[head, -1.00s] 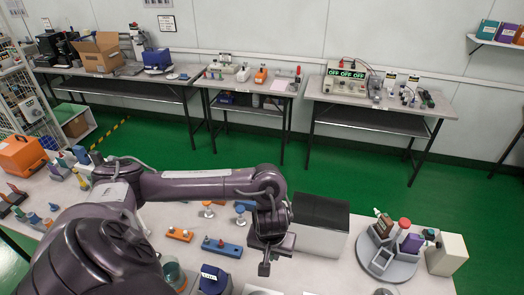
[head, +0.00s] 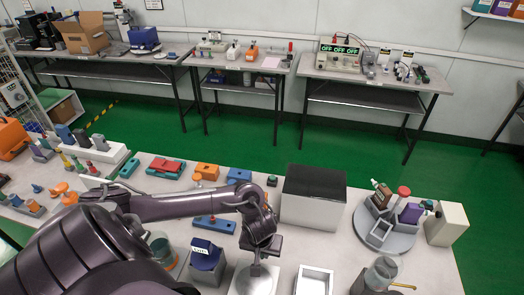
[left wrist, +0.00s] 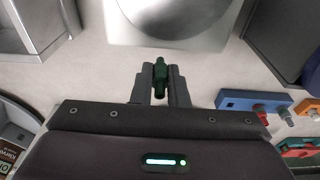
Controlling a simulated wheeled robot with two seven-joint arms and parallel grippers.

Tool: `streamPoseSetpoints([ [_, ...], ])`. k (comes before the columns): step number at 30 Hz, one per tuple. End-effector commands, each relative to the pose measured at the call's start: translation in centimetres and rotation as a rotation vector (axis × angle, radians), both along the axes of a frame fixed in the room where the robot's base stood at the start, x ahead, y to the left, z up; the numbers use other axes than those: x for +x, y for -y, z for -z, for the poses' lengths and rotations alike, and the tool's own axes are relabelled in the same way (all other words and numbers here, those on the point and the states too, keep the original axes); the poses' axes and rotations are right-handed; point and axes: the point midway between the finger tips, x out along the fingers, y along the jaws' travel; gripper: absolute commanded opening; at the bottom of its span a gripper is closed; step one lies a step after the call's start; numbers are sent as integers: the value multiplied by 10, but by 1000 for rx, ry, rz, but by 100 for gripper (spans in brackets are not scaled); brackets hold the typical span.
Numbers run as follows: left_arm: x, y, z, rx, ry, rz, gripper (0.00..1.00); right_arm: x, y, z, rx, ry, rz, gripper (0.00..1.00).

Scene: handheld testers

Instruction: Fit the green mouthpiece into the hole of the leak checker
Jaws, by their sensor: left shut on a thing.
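My left gripper (head: 255,268) is over the near middle of the table. In the left wrist view the gripper (left wrist: 160,88) is shut on the small dark green mouthpiece (left wrist: 159,76), which sits between the fingertips. In the head view the mouthpiece is too small or hidden to make out. A blue box with a white label (head: 205,257) stands just left of the gripper; I cannot tell for sure that it is the leak checker, and no hole shows. My right gripper is not in view.
A pale square plate (head: 240,284) with a round disc (left wrist: 165,15) lies by the gripper. A white tray (head: 314,284) is to its right. A black-topped box (head: 312,208) stands behind, a grey round holder (head: 372,238) farther right. A blue strip (head: 207,228) lies behind the labelled box.

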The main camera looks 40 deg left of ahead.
Motion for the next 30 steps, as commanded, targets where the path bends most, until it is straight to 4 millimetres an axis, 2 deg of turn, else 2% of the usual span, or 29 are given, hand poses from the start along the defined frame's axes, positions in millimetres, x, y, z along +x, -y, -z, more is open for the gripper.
streamPoseSetpoints([
  [6,-1,0,32,0,-2,-1,0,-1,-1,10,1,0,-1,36],
  [9,0,0,42,-1,-1,-1,0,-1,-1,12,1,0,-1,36],
  [21,0,0,46,0,-1,0,0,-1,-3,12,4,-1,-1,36],
  [22,0,0,46,0,0,-1,15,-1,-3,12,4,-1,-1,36],
  [24,0,0,46,0,0,0,24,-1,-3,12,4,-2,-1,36],
  [27,0,0,46,0,0,0,36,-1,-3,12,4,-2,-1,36],
  [30,0,0,46,0,0,0,36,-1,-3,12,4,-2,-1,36],
])
